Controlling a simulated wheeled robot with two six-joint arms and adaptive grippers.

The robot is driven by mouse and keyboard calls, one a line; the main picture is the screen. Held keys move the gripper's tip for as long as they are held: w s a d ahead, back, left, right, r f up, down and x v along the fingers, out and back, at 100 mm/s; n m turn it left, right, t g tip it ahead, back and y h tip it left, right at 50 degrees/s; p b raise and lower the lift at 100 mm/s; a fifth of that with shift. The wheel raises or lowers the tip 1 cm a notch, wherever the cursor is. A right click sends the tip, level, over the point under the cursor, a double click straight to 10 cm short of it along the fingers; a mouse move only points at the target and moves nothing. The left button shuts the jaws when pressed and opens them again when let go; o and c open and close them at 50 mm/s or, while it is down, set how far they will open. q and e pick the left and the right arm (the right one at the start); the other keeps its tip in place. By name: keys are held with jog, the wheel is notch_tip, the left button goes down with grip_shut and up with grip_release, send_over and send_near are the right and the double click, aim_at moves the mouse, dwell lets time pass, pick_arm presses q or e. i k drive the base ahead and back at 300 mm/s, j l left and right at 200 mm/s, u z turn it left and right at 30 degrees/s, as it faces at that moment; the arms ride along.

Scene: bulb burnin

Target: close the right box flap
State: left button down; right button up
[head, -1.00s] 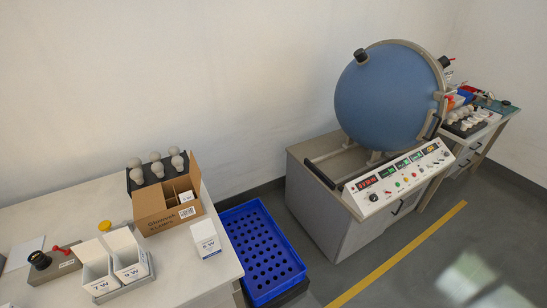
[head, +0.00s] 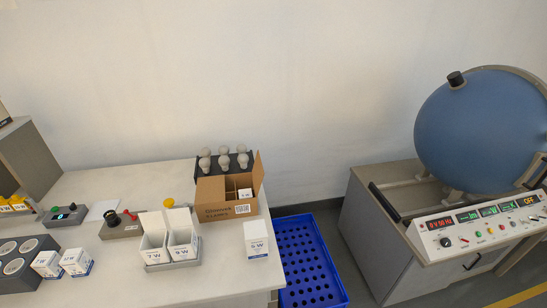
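The brown cardboard box (head: 228,211) stands near the right end of the white table. Its right flap (head: 258,172) stands up, open. Brown card (head: 210,188) covers the left part of its top; I cannot tell if it is a closed flap. A small white carton (head: 244,194) sits in an inner compartment. Two white boxes, one marked 7 W (head: 153,246) and one marked 9 W (head: 184,245), stand in a grey tray with lids raised. Neither of my grippers is in view.
A closed white box (head: 257,239) stands right of the cardboard box, near the table edge. A black holder with several bulbs (head: 224,158) is behind. A blue perforated crate (head: 309,262) is right of the table. A blue sphere machine (head: 478,130) stands further right.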

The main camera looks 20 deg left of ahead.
aim_at(258, 170)
jog(key=i+l+u, duration=0.1)
jog(key=u, duration=0.4)
jog(key=l+u, duration=0.2)
jog(key=u, duration=0.25)
jog(key=i+l+u, duration=0.1)
jog(key=l+u, duration=0.15)
jog(key=u, duration=0.25)
jog(key=l+u, duration=0.2)
jog(key=l, duration=0.5)
jog(key=l+u, duration=0.15)
jog(key=l, duration=0.5)
jog(key=k+l+u, duration=0.2)
jog(key=l, duration=0.5)
jog(key=i, duration=0.1)
